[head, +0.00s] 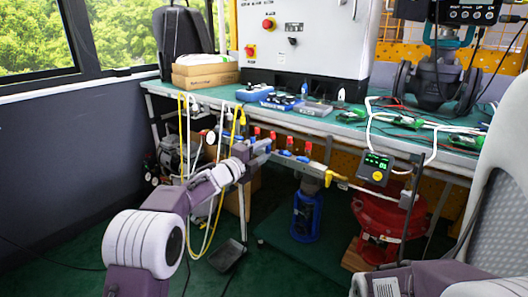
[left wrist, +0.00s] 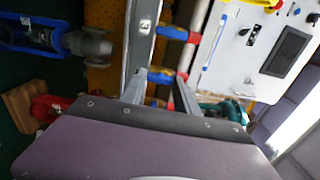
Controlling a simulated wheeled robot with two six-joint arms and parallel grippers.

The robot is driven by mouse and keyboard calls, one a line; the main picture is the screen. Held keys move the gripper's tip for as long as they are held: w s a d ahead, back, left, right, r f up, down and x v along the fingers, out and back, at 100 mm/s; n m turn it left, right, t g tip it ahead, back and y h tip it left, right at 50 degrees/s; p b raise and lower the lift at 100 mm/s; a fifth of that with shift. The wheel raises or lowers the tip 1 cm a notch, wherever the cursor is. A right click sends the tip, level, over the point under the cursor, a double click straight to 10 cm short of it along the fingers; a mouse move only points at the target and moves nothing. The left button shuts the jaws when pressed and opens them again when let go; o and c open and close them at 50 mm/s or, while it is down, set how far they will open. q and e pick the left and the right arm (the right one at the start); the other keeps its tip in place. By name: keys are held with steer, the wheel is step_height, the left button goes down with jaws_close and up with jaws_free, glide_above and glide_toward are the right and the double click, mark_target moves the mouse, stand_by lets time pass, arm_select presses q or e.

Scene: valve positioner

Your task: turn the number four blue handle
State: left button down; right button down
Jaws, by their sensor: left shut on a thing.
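A row of valves runs along a pipe below the front edge of the workbench, with blue handles (head: 285,153) and red caps (head: 308,147). My left gripper (head: 262,147) is at the left part of this row, shut on one blue handle. In the left wrist view a blue handle (left wrist: 160,76) with red parts lies between the fingers, and another blue handle (left wrist: 172,32) is beyond it. The fingers partly hide the held handle. I cannot read its number. My right gripper is out of view.
The green workbench (head: 225,94) carries blue devices (head: 255,92) and a grey cabinet (head: 300,38). A small display box (head: 375,168) hangs at the right. Yellow and white hoses (head: 182,125) hang left of my gripper. A blue cylinder (head: 306,212) and red flanged part (head: 385,225) stand below.

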arm_select(q)
steer(key=c, duration=1.2)
jaws_free()
steer(key=shift+f, duration=0.1)
steer(key=shift+a, duration=0.1)
steer(key=shift+s+a, duration=0.2)
steer(key=shift+s, duration=0.1)
steer(key=p+v, duration=0.2)
steer(key=v, duration=0.6)
steer(key=shift+s+p, duration=0.15)
steer(key=shift+p, duration=0.2)
